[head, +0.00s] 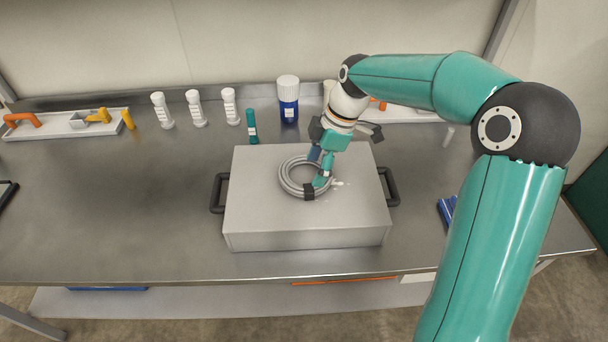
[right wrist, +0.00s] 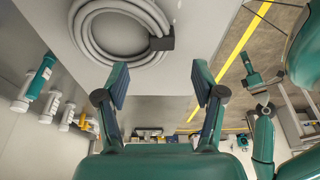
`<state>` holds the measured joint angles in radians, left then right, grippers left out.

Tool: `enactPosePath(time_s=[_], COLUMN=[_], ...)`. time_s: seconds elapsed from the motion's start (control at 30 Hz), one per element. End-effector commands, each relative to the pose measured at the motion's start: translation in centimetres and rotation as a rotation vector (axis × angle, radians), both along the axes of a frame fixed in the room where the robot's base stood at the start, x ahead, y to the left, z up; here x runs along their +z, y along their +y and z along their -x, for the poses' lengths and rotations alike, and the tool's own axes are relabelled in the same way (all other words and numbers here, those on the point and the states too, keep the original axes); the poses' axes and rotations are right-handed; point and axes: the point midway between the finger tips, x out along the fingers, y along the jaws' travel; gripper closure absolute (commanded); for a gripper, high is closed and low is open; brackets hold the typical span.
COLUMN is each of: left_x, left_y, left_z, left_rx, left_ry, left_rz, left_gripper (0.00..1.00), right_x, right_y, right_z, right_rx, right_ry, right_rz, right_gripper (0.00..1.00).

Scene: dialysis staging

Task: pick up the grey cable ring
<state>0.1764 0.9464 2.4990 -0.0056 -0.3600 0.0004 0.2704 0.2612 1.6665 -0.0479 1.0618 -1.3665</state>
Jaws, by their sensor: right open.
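The grey cable ring (head: 285,180) is a coiled loop with a dark clip, lying flat on top of a grey case (head: 310,232) on the steel table. My right gripper (head: 322,168) is at the ring's right side in the head view, pointing down. Its two fingers (right wrist: 161,82) stand apart with nothing held between them. Whether they touch the ring is unclear. My left gripper (right wrist: 256,78) shows small at the right of the wrist view, its jaws unclear.
The case has a black handle on each side (head: 217,193). Behind it stand a teal tube (head: 252,127), white-capped tubes (head: 196,108) and a blue bottle (head: 288,108). A white tray (head: 75,126) is at the back left.

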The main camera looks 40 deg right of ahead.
Motion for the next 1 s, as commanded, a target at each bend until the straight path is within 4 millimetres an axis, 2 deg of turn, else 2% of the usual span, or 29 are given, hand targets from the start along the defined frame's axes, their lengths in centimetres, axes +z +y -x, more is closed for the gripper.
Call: enactPosePath(time_s=[0.1,0.37,0.63,0.93,1.0], left_x=[0.1,0.6,1.4,1.4,1.4], left_y=[0.0,0.0,0.0,0.0,0.0], left_z=[0.0,0.0,0.0,0.0,0.0], left_rx=[0.0,0.0,0.0,0.0,0.0], left_ry=[0.0,0.0,0.0,0.0,0.0], left_rz=[0.0,0.0,0.0,0.0,0.0], left_gripper=[0.6,0.6,0.6,0.6,0.6], right_x=[-1.4,-2.9,-6.5,-7.0,-7.0], right_y=[0.3,0.5,1.1,1.2,1.2], right_z=[-0.1,-0.3,-0.7,-0.8,-0.8], right_rx=[-0.002,-0.004,-0.004,-0.005,-0.005], right_ry=[0.002,0.003,0.002,-0.001,-0.001], right_rz=[0.0,0.0,0.0,0.001,0.001], right_gripper=[0.31,0.31,0.31,0.31,0.43])
